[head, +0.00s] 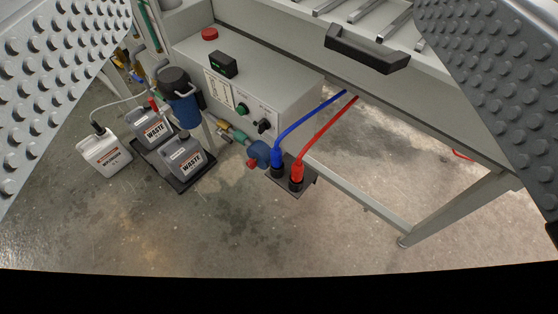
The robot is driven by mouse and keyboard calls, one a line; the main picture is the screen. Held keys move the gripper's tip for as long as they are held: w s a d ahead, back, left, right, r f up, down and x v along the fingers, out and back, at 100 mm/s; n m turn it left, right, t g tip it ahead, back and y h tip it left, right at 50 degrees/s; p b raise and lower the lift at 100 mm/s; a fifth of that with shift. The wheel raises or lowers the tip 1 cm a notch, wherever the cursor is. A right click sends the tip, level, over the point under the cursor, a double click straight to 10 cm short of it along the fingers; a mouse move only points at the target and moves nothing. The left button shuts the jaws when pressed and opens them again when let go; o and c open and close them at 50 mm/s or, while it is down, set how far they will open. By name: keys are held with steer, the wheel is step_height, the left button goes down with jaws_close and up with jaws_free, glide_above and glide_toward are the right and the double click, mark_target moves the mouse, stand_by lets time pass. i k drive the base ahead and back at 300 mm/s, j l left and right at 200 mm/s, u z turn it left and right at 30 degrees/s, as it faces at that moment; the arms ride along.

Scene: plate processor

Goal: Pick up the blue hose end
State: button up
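The blue hose (303,116) comes down from under the machine. Its blue hose end (277,157) stands upright in a black socket on a small dark bracket (286,188). A red hose end (297,172) stands in the socket beside it, to the right. My gripper (285,110) shows as two grey studded fingers at the left and right edges of the view. They are wide apart, with nothing between them close by. The hose ends are some way off, below the middle of the gap. The fingertips are partly cut off by the frame.
The machine's control box (245,85) with a red button stands behind the hoses. A black handle (367,48) sticks out at upper right. A blue valve (258,153) is just left of the blue end. Waste jugs (183,158) stand in a black tray (183,187). The front floor is clear.

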mark_target(277, 156)
steer(key=i+j, duration=0.2)
steer(key=j, duration=0.2)
steer(key=i+j, duration=0.2)
steer(key=j, duration=0.25)
steer(key=i+j+u, duration=0.1)
steer(key=j, duration=0.3)
steer(key=i+j, duration=0.35)
steer(key=k+z, duration=0.5)
steer(key=k+l+z, duration=0.15)
steer(key=k+z, duration=0.3)
